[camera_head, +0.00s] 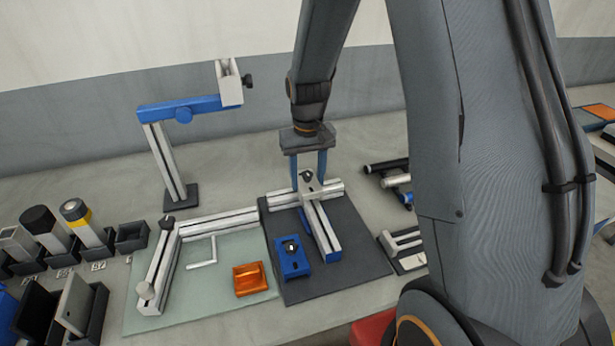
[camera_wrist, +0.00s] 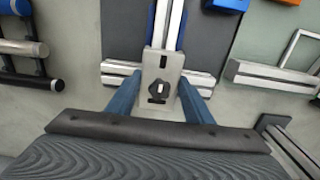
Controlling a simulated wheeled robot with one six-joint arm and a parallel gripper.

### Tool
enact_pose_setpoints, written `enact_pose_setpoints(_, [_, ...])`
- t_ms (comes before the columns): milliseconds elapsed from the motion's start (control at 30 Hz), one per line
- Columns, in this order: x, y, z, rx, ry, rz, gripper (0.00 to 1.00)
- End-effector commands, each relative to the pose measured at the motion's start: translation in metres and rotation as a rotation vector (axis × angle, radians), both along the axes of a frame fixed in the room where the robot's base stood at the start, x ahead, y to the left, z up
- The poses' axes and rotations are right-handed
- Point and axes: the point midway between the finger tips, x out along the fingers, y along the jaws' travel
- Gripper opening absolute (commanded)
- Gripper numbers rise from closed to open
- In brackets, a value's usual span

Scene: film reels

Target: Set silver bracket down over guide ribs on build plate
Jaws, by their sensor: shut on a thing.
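The silver bracket (camera_head: 312,187) is a small pale plate with a black knob. It also shows in the wrist view (camera_wrist: 174,66), between the two blue fingers of my gripper (camera_wrist: 160,98). My gripper (camera_head: 308,170) is shut on the bracket and points down at the back of the dark build plate (camera_head: 356,248). The bracket lies over the junction of a silver cross rail (camera_head: 278,200) and a long silver rail (camera_head: 325,238) on the plate. I cannot tell whether it touches the rails. The guide ribs cannot be made out separately; the bracket covers the junction.
A blue block with a black knob (camera_head: 293,262) sits on the plate's front left. An orange block (camera_head: 249,279) and an L-shaped silver rail frame (camera_head: 205,227) lie on the glassy mat to the left. A tall blue-armed stand (camera_head: 160,150) rises behind. Dark and silver rods (camera_head: 395,182) lie right.

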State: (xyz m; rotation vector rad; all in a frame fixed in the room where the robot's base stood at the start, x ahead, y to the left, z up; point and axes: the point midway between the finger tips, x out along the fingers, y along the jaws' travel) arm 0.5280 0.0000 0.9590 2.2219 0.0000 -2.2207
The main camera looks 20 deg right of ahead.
Motion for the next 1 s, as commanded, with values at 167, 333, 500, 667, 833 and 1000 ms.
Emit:
enact_pose_setpoints(167, [0.000,0.000,-0.003,0.000,0.000,0.000,0.16])
enact_pose_setpoints(333, [0.000,0.000,-0.005,0.000,0.000,0.000,0.16])
enact_pose_setpoints(500, [0.000,0.000,-0.007,0.000,0.000,0.000,0.16])
enact_pose_setpoints(667, [0.000,0.000,-0.009,0.000,0.000,0.000,0.16])
enact_pose_setpoints(833, [0.000,0.000,-0.012,0.000,0.000,0.000,0.16])
enact_pose_setpoints(1000, [0.000,0.000,-0.014,0.000,0.000,0.000,0.16])
